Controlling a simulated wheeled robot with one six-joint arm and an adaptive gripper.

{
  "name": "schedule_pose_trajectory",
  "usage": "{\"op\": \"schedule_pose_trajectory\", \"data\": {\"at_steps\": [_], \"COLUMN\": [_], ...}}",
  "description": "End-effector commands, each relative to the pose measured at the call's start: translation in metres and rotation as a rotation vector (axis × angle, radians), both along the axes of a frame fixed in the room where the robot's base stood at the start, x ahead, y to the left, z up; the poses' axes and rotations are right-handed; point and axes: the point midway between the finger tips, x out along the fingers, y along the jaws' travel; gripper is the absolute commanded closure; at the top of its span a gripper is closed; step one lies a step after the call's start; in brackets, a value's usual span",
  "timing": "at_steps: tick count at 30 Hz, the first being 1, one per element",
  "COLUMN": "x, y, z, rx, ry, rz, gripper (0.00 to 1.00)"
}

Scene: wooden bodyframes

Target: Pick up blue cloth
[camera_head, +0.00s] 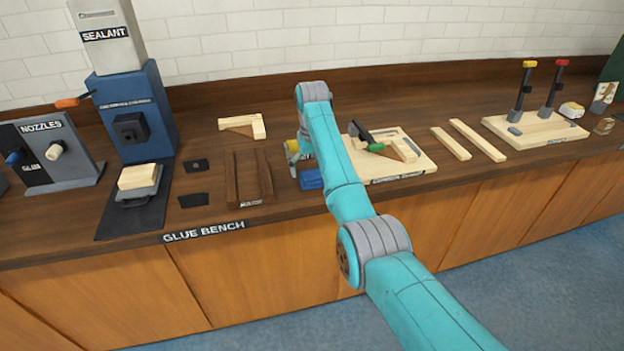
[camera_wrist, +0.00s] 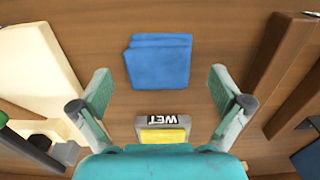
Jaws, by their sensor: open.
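The blue cloth (camera_wrist: 158,61) lies folded flat on the wooden bench top in the wrist view. In the head view it shows as a small blue patch (camera_head: 311,180) near the bench's front edge, partly hidden by my arm. My gripper (camera_wrist: 161,88) is open and empty, its two fingers spread wide. The cloth lies a little beyond the fingertips and between their lines; the fingers do not appear to touch it. In the head view my gripper (camera_head: 296,152) is mostly hidden behind my forearm.
A block marked WET (camera_wrist: 163,130) with a yellow part sits between my fingers. A dark wooden rail fixture (camera_head: 233,180) stands left of the cloth, and a pale board (camera_head: 412,166) with a clamp stands right. Thin wood strips (camera_head: 478,140) lie farther right.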

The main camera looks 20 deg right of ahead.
Motion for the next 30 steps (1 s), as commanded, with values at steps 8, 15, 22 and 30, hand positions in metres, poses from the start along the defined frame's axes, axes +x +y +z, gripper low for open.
{"op": "schedule_pose_trajectory", "data": {"at_steps": [8, 15, 22, 30], "x": [-0.002, -0.003, -0.003, -0.002], "y": [0.0, 0.0, 0.0, 0.0], "z": [-0.024, -0.024, -0.024, -0.022], "rx": [0.0, 0.0, 0.0, 0.0], "ry": [-0.001, -0.001, 0.0, 0.0], "rz": [0.0, 0.0, 0.0, 0.0], "gripper": [0.0, 0.25, 0.56, 0.57]}}
